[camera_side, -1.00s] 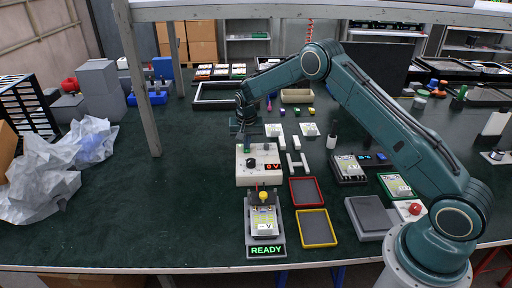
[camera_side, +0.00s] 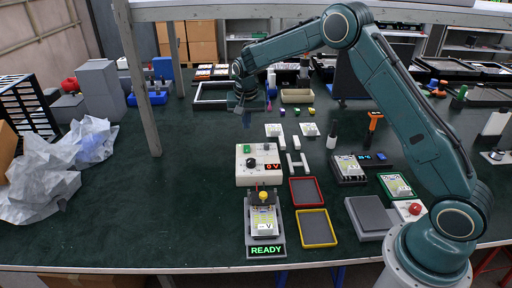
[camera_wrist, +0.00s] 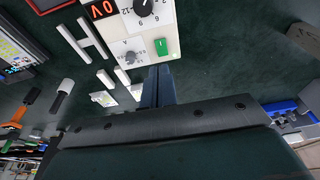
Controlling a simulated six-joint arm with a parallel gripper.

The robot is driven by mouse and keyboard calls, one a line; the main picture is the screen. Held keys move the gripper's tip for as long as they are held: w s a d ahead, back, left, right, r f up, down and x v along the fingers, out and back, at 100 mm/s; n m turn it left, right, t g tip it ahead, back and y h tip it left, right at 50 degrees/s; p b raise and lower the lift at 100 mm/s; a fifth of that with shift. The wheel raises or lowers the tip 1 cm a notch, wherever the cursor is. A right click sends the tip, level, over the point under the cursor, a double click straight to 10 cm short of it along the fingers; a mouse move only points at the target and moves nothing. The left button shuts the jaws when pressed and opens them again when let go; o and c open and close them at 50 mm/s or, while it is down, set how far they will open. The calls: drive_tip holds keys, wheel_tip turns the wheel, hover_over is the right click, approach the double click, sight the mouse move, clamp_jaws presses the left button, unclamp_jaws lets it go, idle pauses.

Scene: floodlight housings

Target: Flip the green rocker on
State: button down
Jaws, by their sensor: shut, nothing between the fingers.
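The green rocker (camera_wrist: 161,46) sits on the top face of a white power supply box (camera_side: 243,177), near the corner by my gripper. In the side view the rocker (camera_side: 247,148) is a small green patch at the box's far edge. Which way it is tipped is too small to tell. The box has a black dial (camera_wrist: 145,6) and a red display (camera_wrist: 102,10) reading 0 V. My gripper (camera_side: 247,122) is shut and empty, above and behind the box, apart from the rocker. In the wrist view its blue fingertips (camera_wrist: 158,68) appear just beside the rocker.
A grey fixture (camera_side: 264,228) with a READY display stands in front of the box. Red (camera_side: 306,190) and yellow (camera_side: 316,228) trays lie to the right. White bars (camera_side: 298,164) lie beside the box.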

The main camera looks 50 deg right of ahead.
drive_tip(key=shift+v, duration=1.05)
drive_tip(key=shift+s+a+r, duration=0.1)
drive_tip(key=shift+s+a, duration=0.05)
drive_tip(key=shift+s, duration=0.05)
drive_tip(key=s+a+r+n+t+y, duration=0.1)
drive_tip(key=s+a+r+n, duration=0.1)
drive_tip(key=s+r, duration=0.6)
drive_tip(key=s+a+r+n+t, duration=0.1)
drive_tip(key=s+a+r+n, duration=0.1)
drive_tip(key=s+r, duration=0.65)
drive_tip(key=s+a+n, duration=0.2)
drive_tip(key=s, duration=0.9)
drive_tip(key=s+a+n+t+y, duration=0.1)
drive_tip(key=s+n, duration=0.2)
drive_tip(key=s, duration=0.9)
drive_tip(key=shift+s+a+f+t, duration=0.25)
drive_tip(key=shift+a+f+t, duration=0.05)
drive_tip(key=shift+a, duration=0.1)
